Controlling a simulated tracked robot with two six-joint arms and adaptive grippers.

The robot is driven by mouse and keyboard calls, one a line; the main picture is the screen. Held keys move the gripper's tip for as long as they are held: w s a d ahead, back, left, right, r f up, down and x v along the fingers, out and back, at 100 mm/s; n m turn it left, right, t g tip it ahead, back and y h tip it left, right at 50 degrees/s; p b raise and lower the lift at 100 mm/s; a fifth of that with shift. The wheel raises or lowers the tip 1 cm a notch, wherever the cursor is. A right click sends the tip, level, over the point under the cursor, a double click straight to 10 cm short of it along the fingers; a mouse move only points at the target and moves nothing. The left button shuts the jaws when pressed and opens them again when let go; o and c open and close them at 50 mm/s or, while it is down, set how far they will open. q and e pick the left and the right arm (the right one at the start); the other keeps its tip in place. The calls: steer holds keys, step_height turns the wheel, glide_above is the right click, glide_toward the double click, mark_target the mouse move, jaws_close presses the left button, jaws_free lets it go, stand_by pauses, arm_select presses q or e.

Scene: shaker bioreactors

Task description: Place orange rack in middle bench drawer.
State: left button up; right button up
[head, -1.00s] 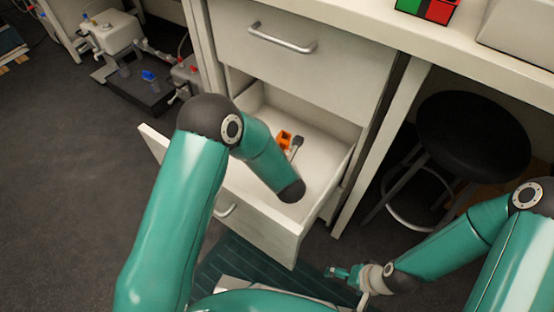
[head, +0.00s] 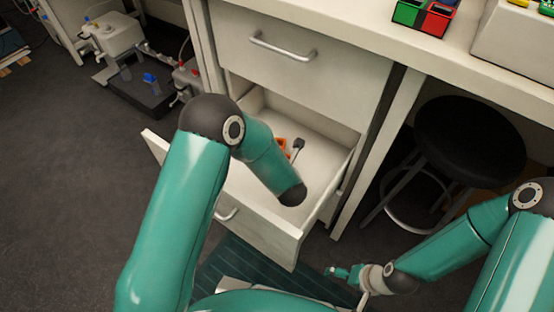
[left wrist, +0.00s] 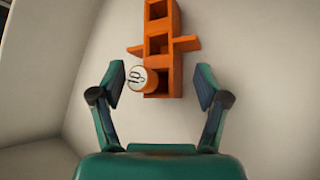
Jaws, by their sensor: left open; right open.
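The orange rack (left wrist: 162,45) lies on the pale floor of the open bench drawer (head: 325,172); it has square openings and a side tab on each side. In the head view only a small orange part (head: 281,144) shows beside my left arm. My left gripper (left wrist: 160,88) is open, its fingers spread either side of the rack's near end, with visible gaps. A round orange piece with a white marked face (left wrist: 137,78) sits against the rack's left side. My left gripper is mostly hidden in the head view. My right gripper (head: 345,272) is open and empty, low beside the drawer.
A closed drawer with a metal handle (head: 283,47) is above the open one. Red and green bins (head: 425,15) stand on the bench top. A black stool (head: 470,135) is to the right under the bench. Lab equipment (head: 120,45) stands at the back left.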

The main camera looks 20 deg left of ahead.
arm_select(q)
steer(key=p+v, duration=0.1)
steer(key=v, duration=0.5)
steer(key=shift+d+r, duration=0.1)
